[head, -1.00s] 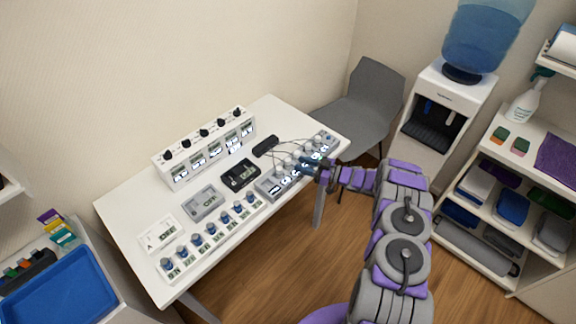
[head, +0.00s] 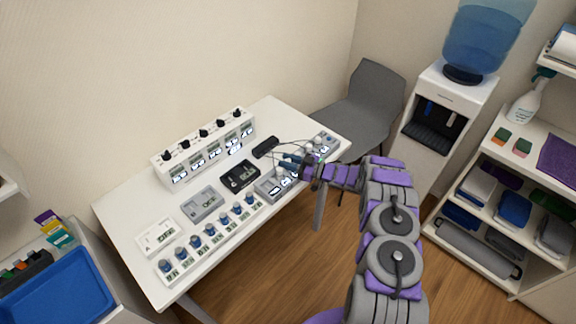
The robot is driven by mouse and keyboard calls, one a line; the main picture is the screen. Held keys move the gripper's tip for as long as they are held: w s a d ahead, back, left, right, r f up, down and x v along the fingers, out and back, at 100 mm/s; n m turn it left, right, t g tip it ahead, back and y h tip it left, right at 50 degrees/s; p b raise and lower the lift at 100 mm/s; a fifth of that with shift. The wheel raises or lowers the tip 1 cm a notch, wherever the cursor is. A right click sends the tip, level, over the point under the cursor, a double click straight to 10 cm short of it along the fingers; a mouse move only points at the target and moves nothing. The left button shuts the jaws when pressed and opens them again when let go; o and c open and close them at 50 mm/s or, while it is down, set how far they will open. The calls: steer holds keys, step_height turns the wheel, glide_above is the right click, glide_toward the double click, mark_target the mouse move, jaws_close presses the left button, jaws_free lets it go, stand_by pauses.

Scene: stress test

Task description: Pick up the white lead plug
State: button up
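A long grey device strip (head: 266,194) with small lit displays and pale round tops lies along the table's front right edge. Thin dark leads run from a small black block (head: 265,147) towards this strip. The white lead plug cannot be told apart from the pale round tops (head: 309,147) at this size. Whether the fingers are apart or hold anything is too small to tell.
A white panel with black knobs (head: 203,150) stands at the back of the white table (head: 118,208). A black meter (head: 239,176), a grey meter (head: 202,204) and a row of blue-topped units (head: 209,229) lie in front. A grey chair (head: 362,108) stands behind the table's right end.

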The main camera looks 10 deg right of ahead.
jaws_close()
